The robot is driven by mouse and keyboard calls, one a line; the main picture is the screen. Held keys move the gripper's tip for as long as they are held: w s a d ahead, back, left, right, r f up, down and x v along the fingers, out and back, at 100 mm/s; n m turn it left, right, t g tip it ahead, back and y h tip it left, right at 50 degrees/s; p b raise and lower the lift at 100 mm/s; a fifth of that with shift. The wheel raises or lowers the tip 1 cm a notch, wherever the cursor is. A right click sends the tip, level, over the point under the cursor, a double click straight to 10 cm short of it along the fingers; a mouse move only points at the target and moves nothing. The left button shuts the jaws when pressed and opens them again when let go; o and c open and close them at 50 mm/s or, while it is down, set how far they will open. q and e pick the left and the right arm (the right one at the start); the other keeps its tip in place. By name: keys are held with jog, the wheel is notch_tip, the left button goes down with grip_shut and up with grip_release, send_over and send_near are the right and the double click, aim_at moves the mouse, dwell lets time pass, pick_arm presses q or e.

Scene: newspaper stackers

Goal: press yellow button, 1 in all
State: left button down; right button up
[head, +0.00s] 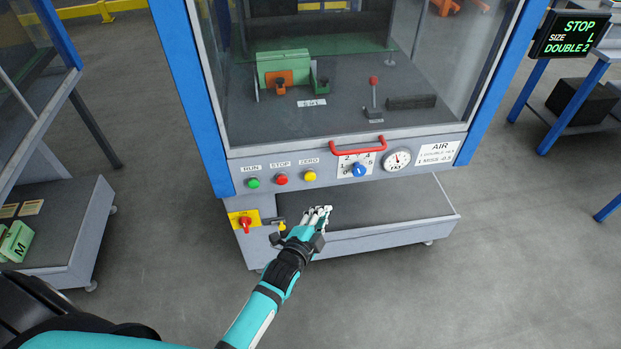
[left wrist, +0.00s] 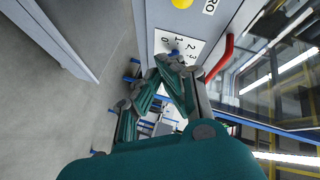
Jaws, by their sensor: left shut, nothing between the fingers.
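The yellow button (head: 310,176) sits on the machine's front panel under the label ZERO, right of the red STOP button (head: 281,179) and the green RUN button (head: 253,183). My left gripper (head: 319,212) is shut and empty, below the yellow button in the head view and apart from it. In the left wrist view, the yellow button (left wrist: 182,3) is cut off by the top edge, and the left gripper (left wrist: 170,62) appears in front of the dial plate. My right gripper is not in view.
A blue dial (head: 359,170), a red handle (head: 357,147) and an AIR gauge (head: 397,159) are to the right on the panel. A red switch on a yellow plate (head: 244,221) is at lower left. A grey shelf (head: 390,236) lies under the panel.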

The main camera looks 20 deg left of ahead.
aim_at(310, 176)
pick_arm(q)
jog(key=w+a+b, duration=0.3)
jog(key=w+a, duration=0.1)
jog(key=w, duration=0.3)
jog(key=shift+w+a, duration=0.15)
jog(key=shift+w, duration=0.15)
jog(key=shift+w+a, duration=0.1)
jog(key=shift+w, duration=0.05)
dwell(1.4)
jog(key=shift+w+a, duration=0.15)
jog(key=shift+w, duration=0.05)
jog(key=shift+w+a+b, duration=0.25)
jog(key=shift+w+b, duration=0.1)
jog(key=shift+w, duration=0.1)
dwell(1.1)
jog(key=shift+s, duration=0.1)
jog(key=shift+s+d+p, duration=0.45)
jog(key=shift+s+p, duration=0.1)
jog(key=shift+s, duration=0.2)
